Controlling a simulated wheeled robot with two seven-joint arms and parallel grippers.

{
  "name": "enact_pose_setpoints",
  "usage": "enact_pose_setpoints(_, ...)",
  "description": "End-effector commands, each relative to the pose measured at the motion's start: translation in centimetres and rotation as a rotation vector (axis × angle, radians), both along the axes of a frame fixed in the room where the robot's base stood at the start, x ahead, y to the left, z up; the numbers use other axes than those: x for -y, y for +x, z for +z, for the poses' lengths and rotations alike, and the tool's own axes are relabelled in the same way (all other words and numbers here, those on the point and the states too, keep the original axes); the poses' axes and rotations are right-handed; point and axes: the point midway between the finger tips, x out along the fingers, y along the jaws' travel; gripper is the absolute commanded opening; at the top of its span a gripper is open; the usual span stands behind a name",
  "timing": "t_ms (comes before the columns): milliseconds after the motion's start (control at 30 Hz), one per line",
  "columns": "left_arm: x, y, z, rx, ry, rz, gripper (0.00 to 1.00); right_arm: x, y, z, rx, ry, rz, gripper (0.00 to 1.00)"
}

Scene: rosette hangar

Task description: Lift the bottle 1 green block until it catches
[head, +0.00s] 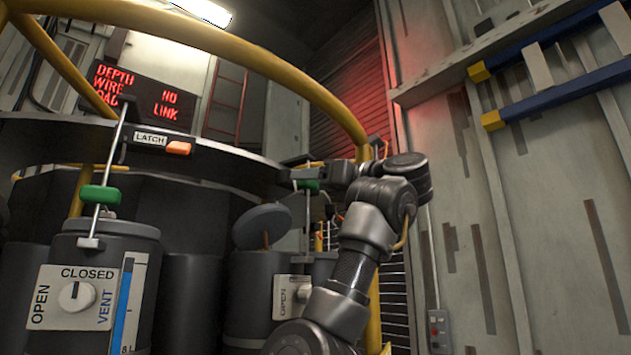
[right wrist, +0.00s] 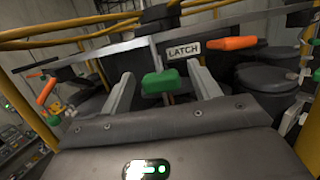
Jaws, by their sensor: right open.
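Two green blocks show on upright rods in the head view. The left green block (head: 100,194) is on a rod above a dark bottle (head: 110,232) and below a LATCH plate. The other green block (head: 308,186) is lower right, right at my right gripper (head: 296,178), which partly covers its surroundings. In the right wrist view, a green block (right wrist: 165,83) stands between the open fingers of my right gripper (right wrist: 162,88), with no clear contact. No bottle number is readable, so I cannot tell which is bottle 1. My left gripper is not in view.
A LATCH plate (head: 150,139) with an orange lever (head: 179,148) sits on the curved dark rim (head: 230,165). A yellow rail (head: 240,52) arches over it. The left bottle has a valve dial (head: 76,296). A grey wall (head: 530,200) stands at the right.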

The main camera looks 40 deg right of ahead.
Motion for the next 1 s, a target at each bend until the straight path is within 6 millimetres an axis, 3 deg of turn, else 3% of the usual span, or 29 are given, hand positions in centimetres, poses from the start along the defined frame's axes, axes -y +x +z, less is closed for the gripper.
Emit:
enact_pose_setpoints(267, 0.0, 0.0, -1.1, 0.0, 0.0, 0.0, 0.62, 0.3, -1.0, -0.5, 0.0, -0.001, -0.001, 0.62)
enact_pose_setpoints(1000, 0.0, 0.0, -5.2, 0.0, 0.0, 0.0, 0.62, 1.7, -7.0, -1.8, -0.001, 0.0, 0.001, 0.62)
